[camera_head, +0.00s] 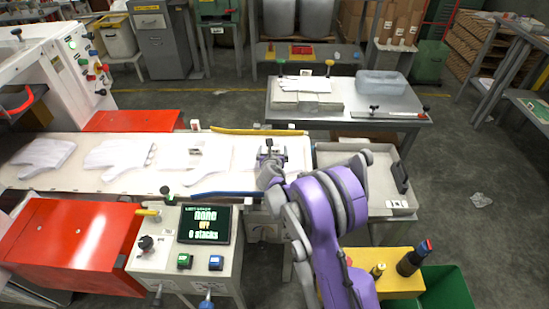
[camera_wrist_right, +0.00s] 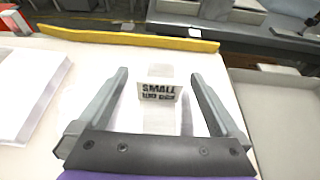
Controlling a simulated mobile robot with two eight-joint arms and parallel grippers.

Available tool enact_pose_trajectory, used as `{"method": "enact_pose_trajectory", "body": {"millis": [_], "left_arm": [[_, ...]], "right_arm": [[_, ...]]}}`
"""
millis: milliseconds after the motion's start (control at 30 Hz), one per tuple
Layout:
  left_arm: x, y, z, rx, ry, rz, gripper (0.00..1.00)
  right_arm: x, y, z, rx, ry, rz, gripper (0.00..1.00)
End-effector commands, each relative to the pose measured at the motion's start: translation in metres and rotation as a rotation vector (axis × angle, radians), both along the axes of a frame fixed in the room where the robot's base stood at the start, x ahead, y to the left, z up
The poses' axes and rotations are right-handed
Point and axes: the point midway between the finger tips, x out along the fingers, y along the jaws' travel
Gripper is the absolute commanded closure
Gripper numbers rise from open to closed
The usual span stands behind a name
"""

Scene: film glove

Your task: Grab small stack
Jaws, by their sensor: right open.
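My right gripper (camera_head: 269,150) is over the right end of the white belt (camera_head: 85,178). Its fingers, seen in the right wrist view (camera_wrist_right: 159,74), are open and apart. Between them is a white banded stack with a label reading "SMALL" (camera_wrist_right: 160,92); the smaller print is hard to read. The stack lies on the belt, and its white edge shows beside the gripper in the head view (camera_head: 295,157). The gripper and wrist hide part of it there. My left gripper is not in view.
More white gloves (camera_head: 120,156) lie along the belt to the left. A yellow rail (camera_head: 258,132) and a blue rail (camera_head: 225,195) flank the belt's end. A grey tray (camera_head: 380,190) stands just right of it. A control box with a screen (camera_head: 205,223) stands in front.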

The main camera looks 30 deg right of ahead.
Motion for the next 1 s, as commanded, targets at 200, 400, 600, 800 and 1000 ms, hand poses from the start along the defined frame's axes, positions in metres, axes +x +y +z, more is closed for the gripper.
{"method": "enact_pose_trajectory", "body": {"millis": [200,400,600,800,1000], "left_arm": [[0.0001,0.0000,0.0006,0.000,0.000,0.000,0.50],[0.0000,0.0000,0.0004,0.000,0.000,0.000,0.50],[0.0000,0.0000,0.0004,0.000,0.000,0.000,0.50],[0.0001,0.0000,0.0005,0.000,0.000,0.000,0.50],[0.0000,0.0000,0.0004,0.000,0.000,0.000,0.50]], "right_arm": [[0.0057,-0.0039,-0.0032,0.000,0.000,0.000,0.00],[0.0055,-0.0037,-0.0032,0.001,0.000,0.000,0.16],[0.0054,-0.0035,-0.0031,0.001,0.000,0.000,0.52],[0.0054,-0.0035,-0.0030,0.001,0.000,0.000,0.88],[0.0054,-0.0034,-0.0029,0.000,0.000,0.000,1.00]]}}
